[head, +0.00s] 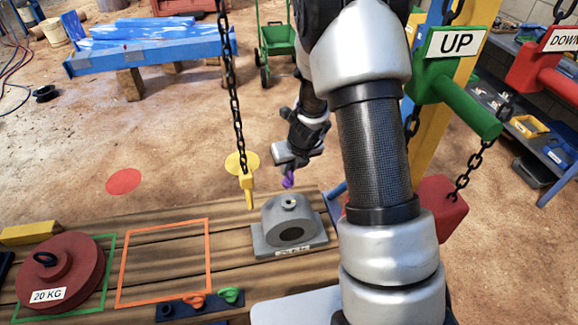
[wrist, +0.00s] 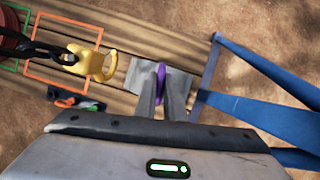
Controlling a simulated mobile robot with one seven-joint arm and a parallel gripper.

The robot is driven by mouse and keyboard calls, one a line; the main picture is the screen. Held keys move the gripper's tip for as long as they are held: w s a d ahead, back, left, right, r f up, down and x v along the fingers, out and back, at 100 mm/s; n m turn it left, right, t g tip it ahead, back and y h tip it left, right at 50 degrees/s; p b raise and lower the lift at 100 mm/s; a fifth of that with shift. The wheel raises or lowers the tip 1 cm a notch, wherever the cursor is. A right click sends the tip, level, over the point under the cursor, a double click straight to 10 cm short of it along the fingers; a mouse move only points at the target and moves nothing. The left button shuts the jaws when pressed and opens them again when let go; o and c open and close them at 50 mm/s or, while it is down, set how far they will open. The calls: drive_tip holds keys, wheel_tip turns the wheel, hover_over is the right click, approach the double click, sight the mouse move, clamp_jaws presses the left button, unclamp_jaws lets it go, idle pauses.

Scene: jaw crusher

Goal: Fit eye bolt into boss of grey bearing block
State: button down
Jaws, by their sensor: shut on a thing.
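The grey bearing block (head: 272,238) stands on the wooden bench, with a round boss (head: 289,202) with a dark hole on its top. My gripper (head: 288,173) is shut on a purple eye bolt (head: 288,182) and holds it just above the boss, apart from it in the head view. In the wrist view the purple eye bolt (wrist: 161,74) is pinched between the two fingers (wrist: 161,92), with the grey block (wrist: 125,80) behind and below. The boss is hidden there by the fingers and bolt.
A yellow hook (head: 247,188) hangs on a chain just left of the block. A red 20 KG weight (head: 75,268) and an empty orange outline (head: 120,285) lie left. A dark rack (head: 180,306) with orange and green eye bolts is at the bench front.

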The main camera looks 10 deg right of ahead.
sight(289, 188)
wheel_tip(289, 188, down, 6)
drive_tip(key=b, duration=0.5)
drive_tip(key=shift+r, duration=0.1)
idle(2.3)
drive_tip(key=shift+f+b, duration=0.4)
drive_tip(key=shift+f, duration=0.1)
drive_tip(key=shift+f+b, duration=1.25)
drive_tip(key=shift+f, duration=0.1)
drive_tip(key=c, duration=1.8)
unclamp_jaws()
drive_tip(key=shift+o, duration=0.2)
drive_tip(key=shift+r, duration=0.15)
